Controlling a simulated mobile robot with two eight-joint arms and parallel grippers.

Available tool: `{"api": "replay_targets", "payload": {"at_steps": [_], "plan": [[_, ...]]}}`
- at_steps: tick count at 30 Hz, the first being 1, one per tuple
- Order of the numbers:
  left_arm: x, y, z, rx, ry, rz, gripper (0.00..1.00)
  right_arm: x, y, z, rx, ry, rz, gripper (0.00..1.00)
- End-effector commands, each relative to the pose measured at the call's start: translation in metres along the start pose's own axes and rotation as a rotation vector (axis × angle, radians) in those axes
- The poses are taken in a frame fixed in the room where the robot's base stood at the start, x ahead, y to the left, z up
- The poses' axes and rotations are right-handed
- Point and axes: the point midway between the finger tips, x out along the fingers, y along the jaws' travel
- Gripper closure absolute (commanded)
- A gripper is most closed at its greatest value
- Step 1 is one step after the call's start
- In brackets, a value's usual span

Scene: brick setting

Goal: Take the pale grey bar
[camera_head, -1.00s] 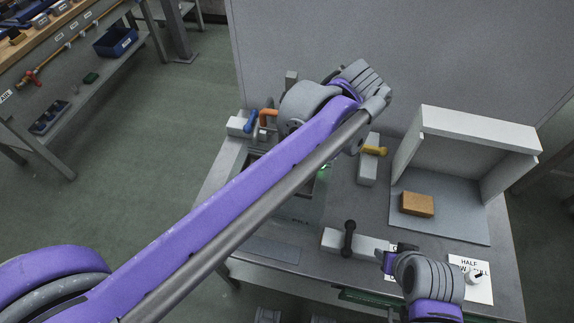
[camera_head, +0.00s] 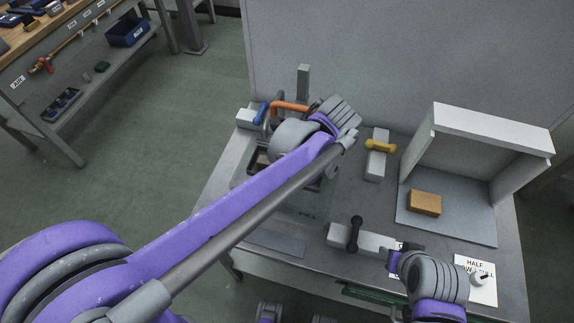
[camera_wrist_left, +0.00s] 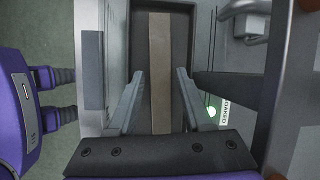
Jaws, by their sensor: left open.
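In the left wrist view a long, pale grey-beige bar (camera_wrist_left: 159,40) lies lengthwise in a dark, narrow trough (camera_wrist_left: 138,40). My left gripper (camera_wrist_left: 159,74) is open, with one finger on each side of the bar in the picture. I cannot tell how far above it the fingers are, and nothing is gripped. In the head view my left wrist hides these fingers over the tank (camera_head: 250,160) at the table's back left. My right gripper (camera_head: 402,250) is at the front right of the table, beside the pale block with a black handle (camera_head: 335,233); its fingers are unclear.
A pale block with a yellow handle (camera_head: 375,168) stands right of my left wrist. An orange handle (camera_head: 290,106) and a grey post (camera_head: 303,78) are close behind it. A white open box (camera_head: 490,130) with a brown brick (camera_head: 424,202) stands at the right.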

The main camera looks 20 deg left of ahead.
Motion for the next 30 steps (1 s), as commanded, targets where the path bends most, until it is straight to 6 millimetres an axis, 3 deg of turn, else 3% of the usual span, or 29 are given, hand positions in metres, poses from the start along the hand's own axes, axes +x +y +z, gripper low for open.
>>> {"api": "replay_targets", "payload": {"at_steps": [1, 9, 23, 30], "plan": [[0.0, 0.0, 0.0, 0.0, 0.0, 0.0, 0.5, 0.0, 0.0, 0.0, 0.0, 0.0, 0.0, 0.5], [0.0, 0.0, 0.0, 0.0, 0.0, 0.0, 0.99, 0.0, 0.0, 0.0, 0.0, 0.0, 0.0, 0.5], [-0.001, 0.0, 0.0, -0.001, 0.0, 0.001, 1.0, 0.0, 0.0, 0.0, 0.0, 0.0, 0.0, 0.5], [-0.016, -0.002, 0.006, 0.0, 0.0, 0.0, 1.0, -0.002, 0.0, -0.001, 0.0, 0.001, 0.0, 0.5]]}}
